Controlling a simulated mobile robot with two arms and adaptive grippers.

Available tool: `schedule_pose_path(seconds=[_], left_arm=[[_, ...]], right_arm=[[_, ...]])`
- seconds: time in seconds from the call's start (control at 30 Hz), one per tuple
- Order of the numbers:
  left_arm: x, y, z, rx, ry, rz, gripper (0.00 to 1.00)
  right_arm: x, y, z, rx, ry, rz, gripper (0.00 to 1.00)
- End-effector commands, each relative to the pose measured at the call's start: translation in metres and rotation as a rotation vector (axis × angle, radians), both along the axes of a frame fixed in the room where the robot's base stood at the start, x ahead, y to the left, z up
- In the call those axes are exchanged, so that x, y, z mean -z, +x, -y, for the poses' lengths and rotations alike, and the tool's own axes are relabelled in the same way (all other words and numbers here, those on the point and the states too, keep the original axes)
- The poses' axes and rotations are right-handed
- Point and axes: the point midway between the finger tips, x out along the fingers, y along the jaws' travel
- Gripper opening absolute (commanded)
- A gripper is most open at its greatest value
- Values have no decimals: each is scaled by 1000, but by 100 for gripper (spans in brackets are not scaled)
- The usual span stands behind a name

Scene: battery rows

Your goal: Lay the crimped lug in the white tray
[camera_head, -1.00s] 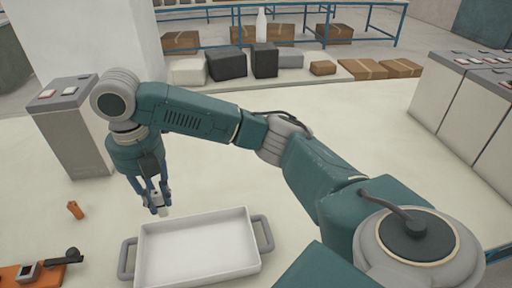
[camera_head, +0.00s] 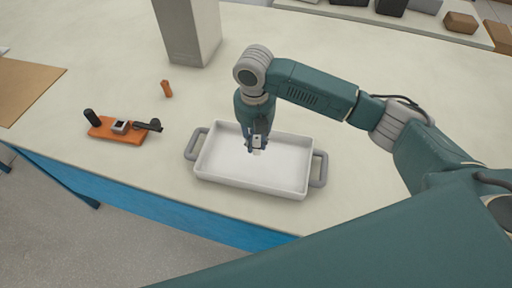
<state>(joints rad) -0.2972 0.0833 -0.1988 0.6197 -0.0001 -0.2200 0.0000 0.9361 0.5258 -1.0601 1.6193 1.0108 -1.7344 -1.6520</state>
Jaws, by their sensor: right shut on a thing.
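The white tray (camera_head: 212,168) with grey handles stands near the table's front edge, just right of the middle. My right gripper (camera_head: 256,146) is over the inside of the tray, pointing down, and is shut on a small pale piece, which I take to be the crimped lug (camera_head: 257,152). The gripper's fingers hide much of it. I cannot tell whether the piece touches the tray floor or hangs just above it. The tray shows no other object inside. My left gripper is not in view.
An orange board (camera_head: 122,136) with a black post and a black lever lies left of the tray. A small orange piece (camera_head: 166,89) lies behind it. A grey box-like unit (camera_head: 189,35) stands at the back. The table between them is clear.

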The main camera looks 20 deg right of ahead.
Motion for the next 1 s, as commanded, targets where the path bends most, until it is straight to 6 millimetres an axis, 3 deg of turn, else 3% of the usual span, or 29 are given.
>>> schedule_pose_path(seconds=[0.4,0.77,0.8,0.87,1.0], left_arm=[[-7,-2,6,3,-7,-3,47],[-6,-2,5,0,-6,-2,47],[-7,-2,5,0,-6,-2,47],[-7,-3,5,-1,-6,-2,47],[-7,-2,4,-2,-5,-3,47]], right_arm=[[46,0,0,1,0,0,0],[50,0,0,0,0,0,0],[51,0,0,0,-1,1,27],[50,0,0,0,-1,1,39],[50,0,0,0,0,0,39]])
